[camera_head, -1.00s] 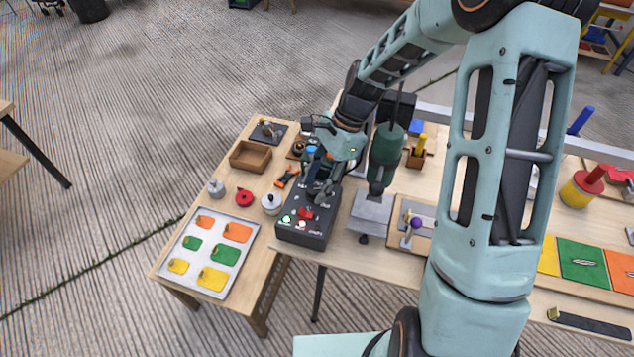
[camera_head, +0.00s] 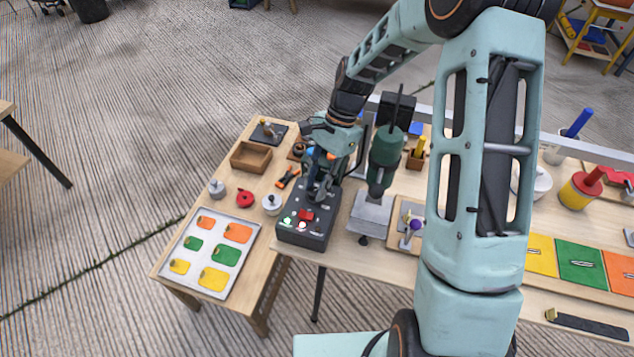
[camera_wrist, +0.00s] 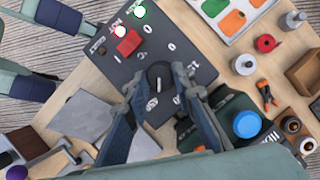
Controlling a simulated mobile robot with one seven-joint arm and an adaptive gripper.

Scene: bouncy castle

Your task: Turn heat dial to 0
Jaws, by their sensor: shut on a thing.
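The heat dial (camera_wrist: 160,77) is a round black knob with a white pointer mark on the dark control box (camera_head: 302,240). In the wrist view my gripper (camera_wrist: 157,82) has one finger on each side of it and is shut on it. White marks, including a 0, are printed on the box top around the dial; some are hidden by my fingers. In the head view my gripper (camera_head: 320,192) stands over the rear part of the box and hides the dial. The pointer's exact setting cannot be told.
The box also has a red switch (camera_wrist: 129,42), a green light (camera_wrist: 139,11) and a whitish light (camera_wrist: 119,31). A green drill-press-like tool (camera_head: 384,160) stands close to the right. A tray with coloured tags (camera_head: 211,254) and a wooden box (camera_head: 251,156) lie left.

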